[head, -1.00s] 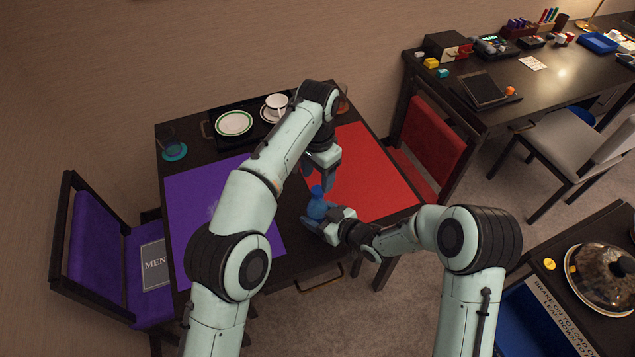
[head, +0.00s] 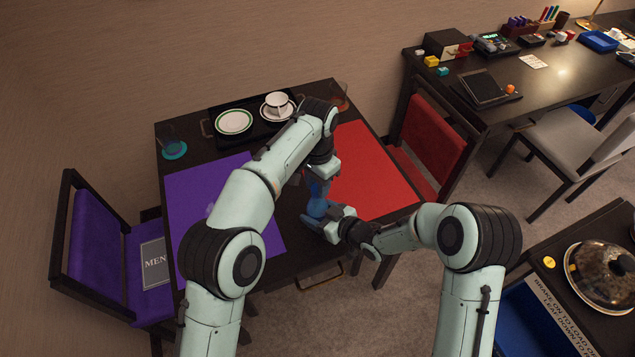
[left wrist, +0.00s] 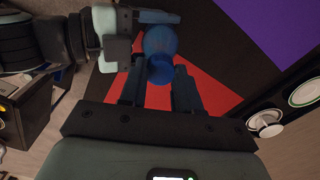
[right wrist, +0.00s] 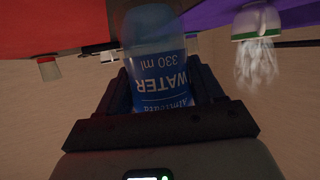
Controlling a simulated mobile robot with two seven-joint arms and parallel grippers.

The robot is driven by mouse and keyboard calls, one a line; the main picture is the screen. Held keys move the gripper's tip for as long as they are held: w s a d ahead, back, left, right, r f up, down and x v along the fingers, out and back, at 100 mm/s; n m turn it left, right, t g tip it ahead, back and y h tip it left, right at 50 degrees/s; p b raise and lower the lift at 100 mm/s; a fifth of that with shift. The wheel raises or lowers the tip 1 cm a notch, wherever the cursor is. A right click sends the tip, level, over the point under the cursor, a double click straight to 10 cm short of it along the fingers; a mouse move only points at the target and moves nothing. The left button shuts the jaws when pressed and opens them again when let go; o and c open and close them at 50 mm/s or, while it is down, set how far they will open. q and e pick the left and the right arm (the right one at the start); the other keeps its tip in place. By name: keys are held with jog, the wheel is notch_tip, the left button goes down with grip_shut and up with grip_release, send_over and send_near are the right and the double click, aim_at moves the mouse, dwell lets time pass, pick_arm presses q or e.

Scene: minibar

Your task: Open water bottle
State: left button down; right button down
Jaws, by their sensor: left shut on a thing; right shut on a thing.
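The blue water bottle (head: 317,208) stands upright between my two grippers near the front middle of the dark table. My right gripper (head: 331,222) is shut on the bottle's body; its label reads WATER 330 ml in the right wrist view (right wrist: 163,85). My left gripper (head: 320,184) comes down from above and is shut on the blue cap (left wrist: 160,69) at the bottle's top. The left wrist view looks down on the cap between the left fingers (left wrist: 160,85), with the wider bottle behind it. In the head view the left hand partly hides the cap.
A purple mat (head: 190,198) and a red mat (head: 372,178) lie on the dark table (head: 290,238). A tray (head: 255,122) with a plate (head: 233,121) and a cup (head: 277,103) is at the back. A glass stands on a teal coaster (head: 174,151) at the back left.

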pick_arm(q)
jog(key=shift+r, duration=0.25)
dwell(0.7)
jog(key=shift+r, duration=0.85)
